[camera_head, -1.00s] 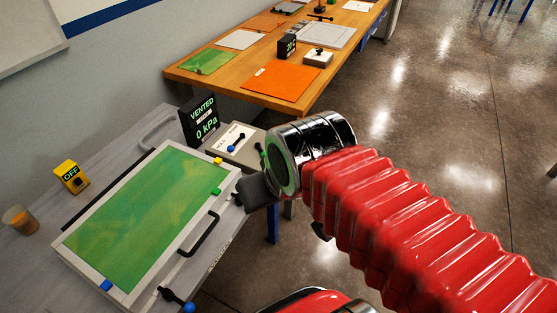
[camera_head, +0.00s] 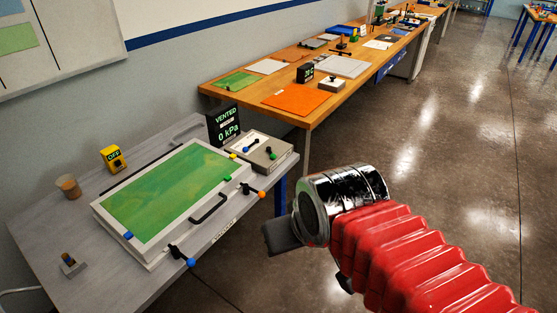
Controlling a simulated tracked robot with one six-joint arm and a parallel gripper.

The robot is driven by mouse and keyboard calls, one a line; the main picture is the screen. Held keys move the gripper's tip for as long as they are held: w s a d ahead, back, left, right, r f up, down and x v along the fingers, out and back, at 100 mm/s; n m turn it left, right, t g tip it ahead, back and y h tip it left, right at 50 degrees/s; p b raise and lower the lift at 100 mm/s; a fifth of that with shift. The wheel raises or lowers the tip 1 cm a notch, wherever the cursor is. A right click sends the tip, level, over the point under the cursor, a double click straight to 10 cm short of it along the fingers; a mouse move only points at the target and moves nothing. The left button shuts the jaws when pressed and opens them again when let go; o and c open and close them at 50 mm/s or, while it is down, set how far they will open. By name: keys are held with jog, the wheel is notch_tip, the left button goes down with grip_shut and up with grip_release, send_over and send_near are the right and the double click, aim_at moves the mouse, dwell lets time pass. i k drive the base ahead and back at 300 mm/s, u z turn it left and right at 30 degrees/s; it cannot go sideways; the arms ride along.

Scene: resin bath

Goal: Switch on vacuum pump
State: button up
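A yellow switch box (camera_head: 113,158) reading OFF, with a black knob on its front, stands at the back of the grey bench, near the wall. A black display (camera_head: 224,126) reads VENTED and 0 kPa. Beside it a grey box (camera_head: 262,152) carries small levers with a blue and a green knob. My gripper (camera_head: 281,234) is off the bench's right side, over the floor, well apart from the switch box. Its dark fingers are seen side-on, so its opening is unclear. Nothing shows held in it.
A white-framed bath lid with a green panel (camera_head: 168,188) and black handle lies between my gripper and the switch box. Blue-knobbed and orange-knobbed clamps jut from its front edge. A brown cup (camera_head: 68,186) stands at the left. A wooden bench (camera_head: 222,92) stands behind; the floor at right is open.

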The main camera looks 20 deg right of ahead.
aim_at(273, 155)
jog(key=z, duration=0.4)
jog(key=i, duration=0.95)
jog(key=u, duration=2.35)
